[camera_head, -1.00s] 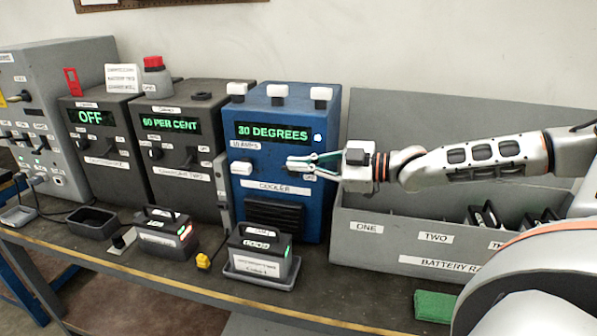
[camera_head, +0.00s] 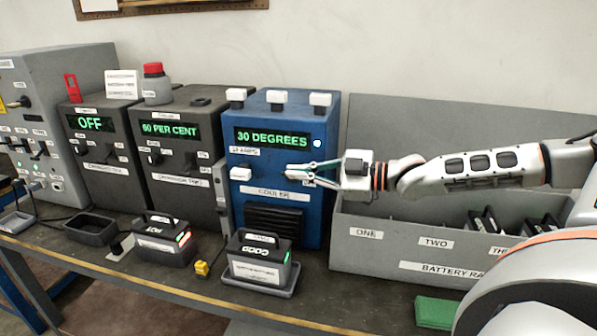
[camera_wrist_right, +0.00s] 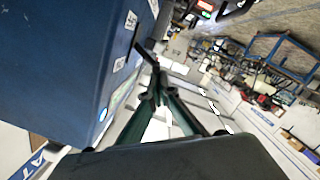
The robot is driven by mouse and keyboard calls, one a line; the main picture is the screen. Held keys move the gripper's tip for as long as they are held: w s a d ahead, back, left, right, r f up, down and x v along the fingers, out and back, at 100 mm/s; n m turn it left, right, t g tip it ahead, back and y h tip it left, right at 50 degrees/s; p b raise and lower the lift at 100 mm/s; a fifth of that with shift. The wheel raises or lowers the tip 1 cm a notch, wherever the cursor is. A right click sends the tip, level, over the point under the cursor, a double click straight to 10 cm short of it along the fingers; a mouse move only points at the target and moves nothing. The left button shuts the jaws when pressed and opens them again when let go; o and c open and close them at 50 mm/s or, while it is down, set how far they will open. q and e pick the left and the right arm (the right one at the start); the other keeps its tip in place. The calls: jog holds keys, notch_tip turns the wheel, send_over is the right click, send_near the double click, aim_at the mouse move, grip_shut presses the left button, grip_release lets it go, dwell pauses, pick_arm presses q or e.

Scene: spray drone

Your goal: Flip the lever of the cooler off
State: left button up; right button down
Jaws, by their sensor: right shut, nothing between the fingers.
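The cooler (camera_head: 268,228) is a blue box with a green display that reads 30 DEGREES and a small light lit at the display's right. Its dark lever is mostly hidden by my gripper in the head view; in the right wrist view a thin dark lever (camera_wrist_right: 145,53) sticks out from the blue face (camera_wrist_right: 60,60). My right gripper (camera_head: 289,171) comes from the right, in front of the cooler's face, at the lever. In the wrist view its fingertips (camera_wrist_right: 157,88) are together and empty, close to the lever's end; I cannot tell whether they touch it. My left gripper is out of view.
A white knob (camera_head: 240,174) sits left of the lever. Two dark grey units (camera_head: 178,180) stand left of the cooler. A grey battery rack (camera_head: 390,258) stands right, below my arm. A battery (camera_head: 262,258) on a tray stands in front of the cooler.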

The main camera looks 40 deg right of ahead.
jog(key=shift+s+a+f+n, duration=0.1)
jog(key=shift+f+n, duration=0.25)
jog(key=shift+n, duration=0.25)
dwell(0.3)
jog(key=shift+a+n, duration=0.1)
jog(key=shift+n, duration=0.2)
jog(key=s+d+f+n+p, duration=0.3)
jog(key=s+d, duration=0.3)
jog(key=s, duration=0.4)
jog(key=shift+s+d+t+p, duration=0.2)
jog(key=shift+t+p, duration=0.1)
jog(key=shift+p, duration=0.2)
dwell(1.7)
dwell(0.5)
